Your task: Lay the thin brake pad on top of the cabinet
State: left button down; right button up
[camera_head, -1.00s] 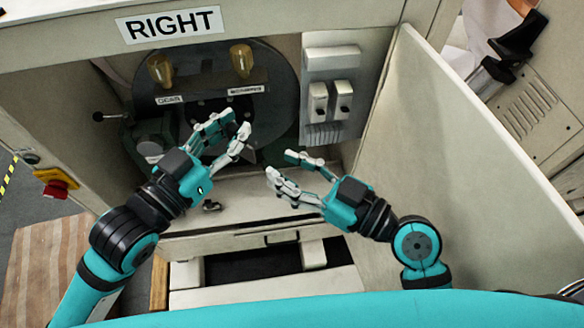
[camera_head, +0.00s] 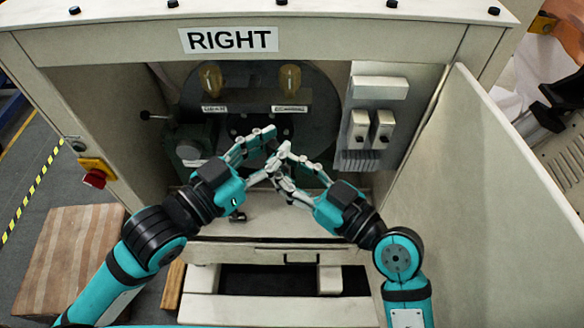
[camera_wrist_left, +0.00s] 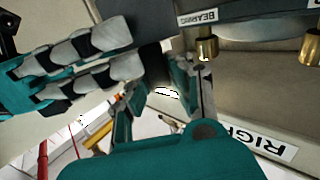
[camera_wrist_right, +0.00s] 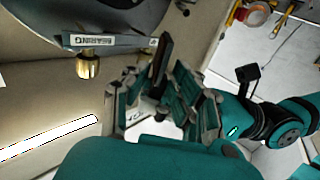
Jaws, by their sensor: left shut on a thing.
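The cabinet's top (camera_head: 330,9) shows as a pale strip along the upper edge of the head view, above the RIGHT label. My left gripper (camera_head: 268,140) is shut on a dark, thin plate, apparently the brake pad, in front of the open cabinet bay. The pad (camera_wrist_right: 161,58) shows edge-on in the right wrist view, and as a dark block in the left wrist view (camera_wrist_left: 156,62). My right gripper (camera_head: 290,165) is close beside the left one, its fingers apart near the pad. Whether they touch it is unclear.
Inside the bay are a dark disc with two brass cups (camera_head: 289,77) and a grey switch box (camera_head: 380,115). An open door (camera_head: 490,190) stands at the right. A red knob (camera_head: 95,178) juts from the left side.

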jog(key=shift+w+d, duration=0.1)
grip_shut()
pick_arm(q)
jog(key=c, duration=1.1)
grip_release()
